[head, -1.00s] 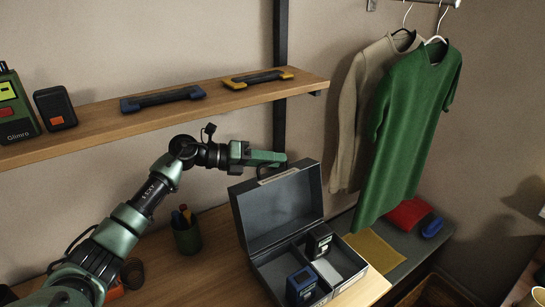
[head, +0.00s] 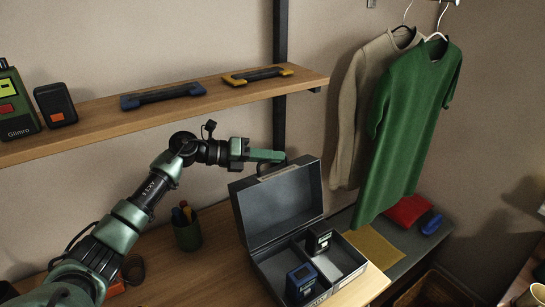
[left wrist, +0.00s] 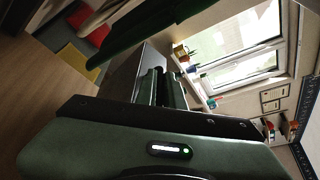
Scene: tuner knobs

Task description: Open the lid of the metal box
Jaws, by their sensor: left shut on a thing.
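The metal box (head: 337,257) is dark grey and stands on the wooden desk. Its lid (head: 280,208) stands up, tilted back, and the inside compartments show. Two small dark devices sit inside: one (head: 301,283) at the front left and one (head: 318,241) further back. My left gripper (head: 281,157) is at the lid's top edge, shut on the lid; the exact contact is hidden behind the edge. In the left wrist view its fingers (left wrist: 164,90) are close together by a dark grey surface. My right gripper is not in view.
A wooden shelf (head: 225,97) above my arm holds two handles and two devices. A pen cup (head: 187,236) stands left of the box. Green and beige shirts (head: 412,125) hang at the right. A yellow cloth (head: 371,248) lies right of the box.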

